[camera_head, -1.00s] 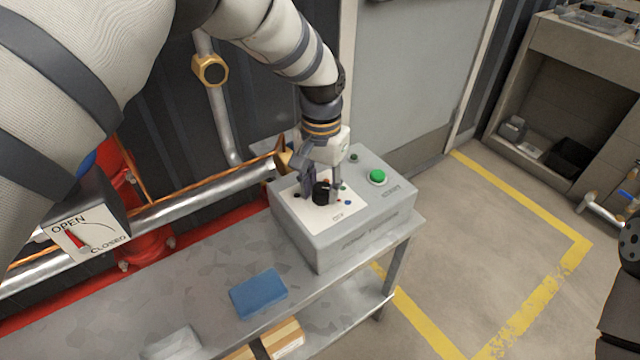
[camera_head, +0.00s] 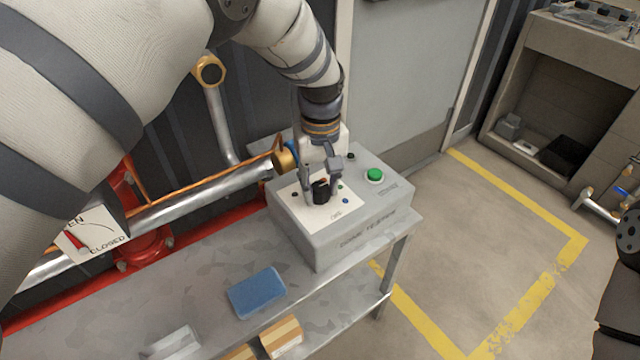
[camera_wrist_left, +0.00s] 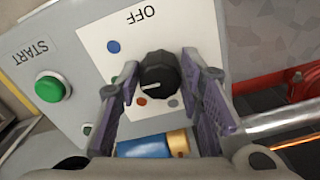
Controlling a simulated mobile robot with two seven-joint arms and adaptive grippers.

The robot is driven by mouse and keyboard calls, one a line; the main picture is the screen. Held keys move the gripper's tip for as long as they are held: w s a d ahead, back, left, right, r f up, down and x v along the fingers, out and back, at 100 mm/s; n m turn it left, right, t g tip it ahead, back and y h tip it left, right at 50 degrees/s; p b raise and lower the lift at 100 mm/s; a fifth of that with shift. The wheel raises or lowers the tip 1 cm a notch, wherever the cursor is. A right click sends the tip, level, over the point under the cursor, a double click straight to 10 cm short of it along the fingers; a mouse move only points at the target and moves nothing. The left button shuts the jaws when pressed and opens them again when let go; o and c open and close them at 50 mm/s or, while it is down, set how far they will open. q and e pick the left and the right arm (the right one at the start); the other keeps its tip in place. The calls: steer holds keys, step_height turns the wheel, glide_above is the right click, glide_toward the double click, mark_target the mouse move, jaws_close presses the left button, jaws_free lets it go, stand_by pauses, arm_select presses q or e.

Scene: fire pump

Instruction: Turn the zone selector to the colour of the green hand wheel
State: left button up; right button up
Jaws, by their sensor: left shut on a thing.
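The zone selector is a black round knob (camera_wrist_left: 160,75) on the white plate (camera_wrist_left: 95,42) of a grey box; it also shows in the head view (camera_head: 321,192). A pale line on the knob points roughly left in the wrist view, toward a green dot (camera_wrist_left: 117,79). A blue dot (camera_wrist_left: 113,46) and a red-orange dot (camera_wrist_left: 141,101) are also on the plate. My left gripper (camera_wrist_left: 158,82) is shut on the knob, a finger on each side; it reaches down from above in the head view (camera_head: 321,184). I see no green hand wheel. My right gripper is out of view.
The grey box (camera_head: 345,235) stands on a metal bench (camera_head: 215,265), with a green START button (camera_head: 375,175) on its top. A blue block (camera_head: 257,292) lies on the bench. Behind run a silver pipe (camera_head: 200,195) and a brass fitting with blue (camera_head: 287,155).

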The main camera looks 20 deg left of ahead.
mark_target(321, 188)
arm_select(q)
steer(key=shift+f+n, duration=0.1)
steer(key=shift+n, duration=0.2)
stand_by(0.4)
steer(key=o, duration=1.2)
steer(key=shift+c, duration=0.2)
step_height(321, 188, up, 12)
